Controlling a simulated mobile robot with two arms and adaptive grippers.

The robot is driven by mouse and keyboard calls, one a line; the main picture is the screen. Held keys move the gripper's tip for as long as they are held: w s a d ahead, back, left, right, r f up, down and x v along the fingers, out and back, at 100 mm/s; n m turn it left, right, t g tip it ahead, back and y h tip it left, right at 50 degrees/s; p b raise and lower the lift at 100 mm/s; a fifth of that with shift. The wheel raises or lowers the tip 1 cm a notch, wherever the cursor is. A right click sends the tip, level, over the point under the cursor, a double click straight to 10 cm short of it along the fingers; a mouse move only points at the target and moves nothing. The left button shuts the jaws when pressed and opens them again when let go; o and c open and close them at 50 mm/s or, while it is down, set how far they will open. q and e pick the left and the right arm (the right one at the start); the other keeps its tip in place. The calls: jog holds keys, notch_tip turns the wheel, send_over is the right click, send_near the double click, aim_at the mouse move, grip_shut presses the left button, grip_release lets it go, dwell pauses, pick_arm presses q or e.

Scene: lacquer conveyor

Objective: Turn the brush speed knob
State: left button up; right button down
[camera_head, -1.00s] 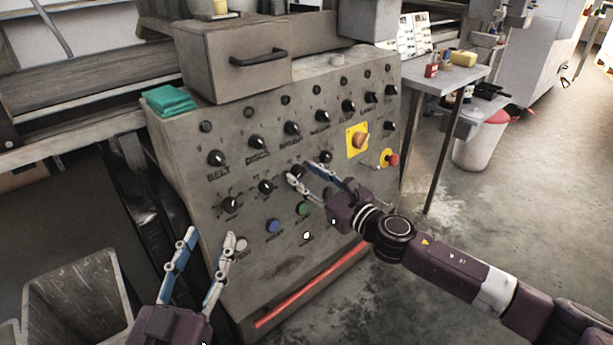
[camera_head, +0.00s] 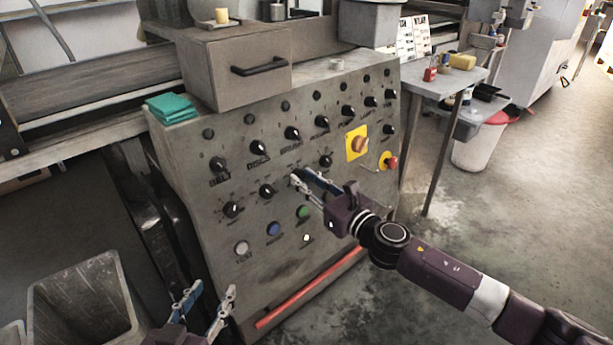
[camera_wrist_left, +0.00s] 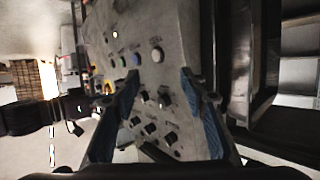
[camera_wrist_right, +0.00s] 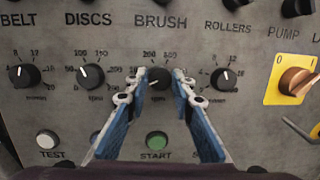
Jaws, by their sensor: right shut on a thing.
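The brush speed knob (camera_wrist_right: 160,80) is a small black dial under the BRUSH label on the grey control panel (camera_wrist_right: 60,120). In the right wrist view my right gripper (camera_wrist_right: 161,76) has its blue-padded fingertips closed on the knob from both sides. In the head view the right gripper (camera_head: 302,178) is at the lower knob row, and its fingers hide the knob. My left gripper (camera_head: 210,290) is low at the bottom left of the head view, open and empty, apart from the panel. It also shows open in the left wrist view (camera_wrist_left: 163,85).
Neighbouring dials under DISCS (camera_wrist_right: 91,77) and ROLLERS (camera_wrist_right: 223,80) sit either side. A green START button (camera_wrist_right: 157,142) is just below. A yellow-plated switch (camera_head: 358,143) and a red button (camera_head: 391,162) are to the right. A grey bin (camera_head: 85,300) stands at lower left.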

jog(key=shift+r+m+p, duration=0.2)
jog(key=shift+m+p, duration=0.9)
jog(key=shift+m, duration=0.1)
jog(key=shift+m+h+p, duration=0.5)
jog(key=shift+m+p, duration=0.35)
jog(key=shift+m, duration=0.15)
pick_arm(q)
jog(key=s+a+f+g+y, duration=0.1)
jog(key=s+a+f+g, duration=0.2)
jog(key=s, duration=0.6)
jog(key=s+a+f+g+y, duration=0.1)
jog(key=s+a+f+g, duration=0.2)
jog(key=s+f+g, duration=0.4)
jog(key=shift+s+f+n+y+p, duration=0.3)
jog(key=shift+s+f+y+p, duration=0.1)
jog(key=shift+s+f, duration=0.35)
pick_arm(e)
jog(key=shift+m, duration=0.5)
pick_arm(q)
jog(key=shift+s+a+r, duration=0.1)
jog(key=shift+r, duration=0.15)
pick_arm(e)
jog(key=shift+f, duration=0.1)
jog(key=c, duration=1.7)
grip_release()
jog(key=shift+o, duration=0.2)
jog(key=shift+s, duration=0.1)
jog(key=v, duration=1.1)
jog(key=shift+s, duration=0.4)
jog(key=shift+d, duration=0.15)
